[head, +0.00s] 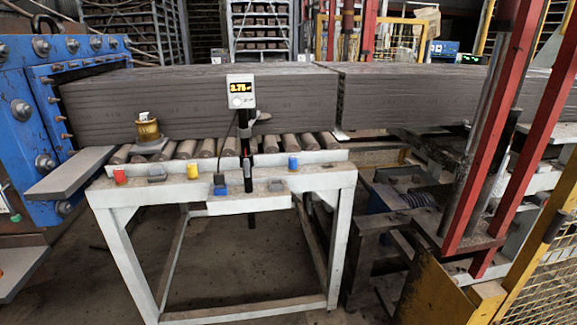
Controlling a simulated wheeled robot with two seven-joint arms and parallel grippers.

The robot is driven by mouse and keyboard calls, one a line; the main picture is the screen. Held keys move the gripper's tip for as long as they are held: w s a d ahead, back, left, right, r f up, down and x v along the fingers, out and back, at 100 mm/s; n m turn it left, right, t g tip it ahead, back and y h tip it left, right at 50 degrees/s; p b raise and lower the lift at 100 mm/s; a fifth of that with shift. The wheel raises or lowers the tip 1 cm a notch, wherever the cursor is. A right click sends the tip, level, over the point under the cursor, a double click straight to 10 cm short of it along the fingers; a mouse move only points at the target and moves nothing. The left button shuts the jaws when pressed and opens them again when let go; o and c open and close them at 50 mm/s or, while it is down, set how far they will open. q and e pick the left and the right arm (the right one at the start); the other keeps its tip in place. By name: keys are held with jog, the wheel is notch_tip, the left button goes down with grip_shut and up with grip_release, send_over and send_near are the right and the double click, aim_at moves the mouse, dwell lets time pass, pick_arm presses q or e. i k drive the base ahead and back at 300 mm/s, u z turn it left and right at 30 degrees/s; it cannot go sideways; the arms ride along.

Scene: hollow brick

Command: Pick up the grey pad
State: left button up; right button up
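Two small grey pieces lie on the pale front ledge of the roller table (325,180). One grey piece (156,175) is at the left, between a red block (120,176) and a yellow block (193,171). The other grey piece (275,185) is at the right, between a dark blue piece (220,187) and a blue block (293,163). I cannot tell which is the grey pad. Neither of my grippers is in view, and nothing touches the grey pieces.
A brass-coloured pot (147,128) stands on a dark plate by the rollers (205,147). A display (241,91) on a black post rises mid-table. Long grey clay blocks (190,90) lie behind. A blue machine (20,110) borders the left; red posts (510,110) stand right.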

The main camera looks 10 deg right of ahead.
aim_at(157, 173)
jog(key=u, duration=0.5)
jog(key=k, duration=1.15)
jog(key=z, duration=0.6)
jog(key=i, duration=1.4)
jog(key=u, duration=0.05)
